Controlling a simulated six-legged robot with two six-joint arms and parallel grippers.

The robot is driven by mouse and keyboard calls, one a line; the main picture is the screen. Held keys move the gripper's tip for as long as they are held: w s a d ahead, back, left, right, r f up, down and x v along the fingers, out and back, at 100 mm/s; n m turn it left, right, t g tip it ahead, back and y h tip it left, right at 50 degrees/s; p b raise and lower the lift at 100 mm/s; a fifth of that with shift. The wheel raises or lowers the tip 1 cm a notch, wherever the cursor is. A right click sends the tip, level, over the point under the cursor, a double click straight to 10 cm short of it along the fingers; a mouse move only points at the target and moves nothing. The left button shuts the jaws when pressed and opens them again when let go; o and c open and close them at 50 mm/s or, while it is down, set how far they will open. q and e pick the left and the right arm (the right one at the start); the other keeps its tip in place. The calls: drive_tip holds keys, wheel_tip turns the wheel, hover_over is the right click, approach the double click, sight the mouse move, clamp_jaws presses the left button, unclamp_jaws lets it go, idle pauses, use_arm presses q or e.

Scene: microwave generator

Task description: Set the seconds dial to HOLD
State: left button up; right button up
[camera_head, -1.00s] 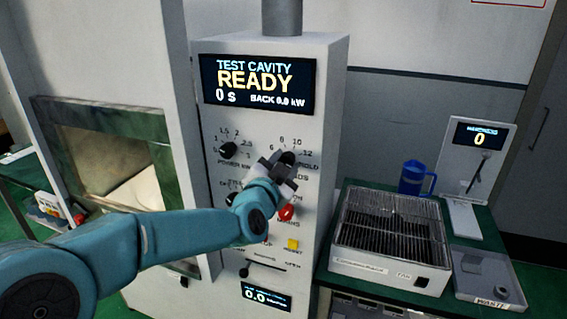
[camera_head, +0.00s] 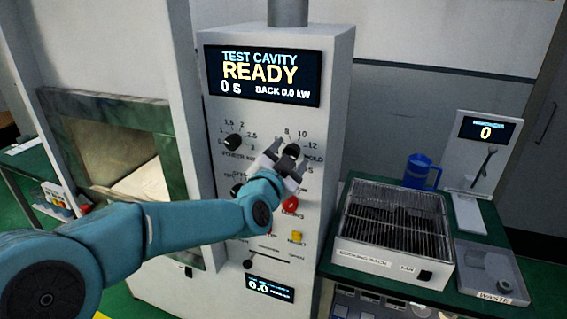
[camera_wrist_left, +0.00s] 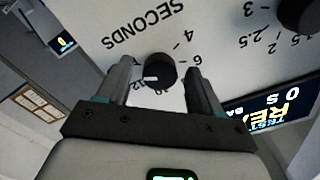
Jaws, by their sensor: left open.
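The seconds dial (camera_head: 291,151) is a black knob on the white front panel, with printed numbers around it and HOLD at its lower right. In the left wrist view the dial (camera_wrist_left: 160,70) sits between the two fingers, with SECONDS printed beside it. My left gripper (camera_head: 288,165) is open at the dial, one finger on each side. Gaps show between the fingers (camera_wrist_left: 161,82) and the knob in the wrist view. Part of the dial's scale is hidden by the gripper. My right gripper is in neither view.
The display (camera_head: 262,76) above reads READY and 0 s. The power dial (camera_head: 233,142) is left of the seconds dial. A red knob (camera_head: 290,204) and a yellow button (camera_head: 297,237) lie below. A cooling rack (camera_head: 395,235) and a blue mug (camera_head: 420,172) stand at right.

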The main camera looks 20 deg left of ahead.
use_arm(q)
drive_tip(key=s+b, duration=0.3)
drive_tip(key=s, duration=1.3)
drive_tip(key=shift+s+a, duration=0.15)
drive_tip(key=shift+a, duration=0.1)
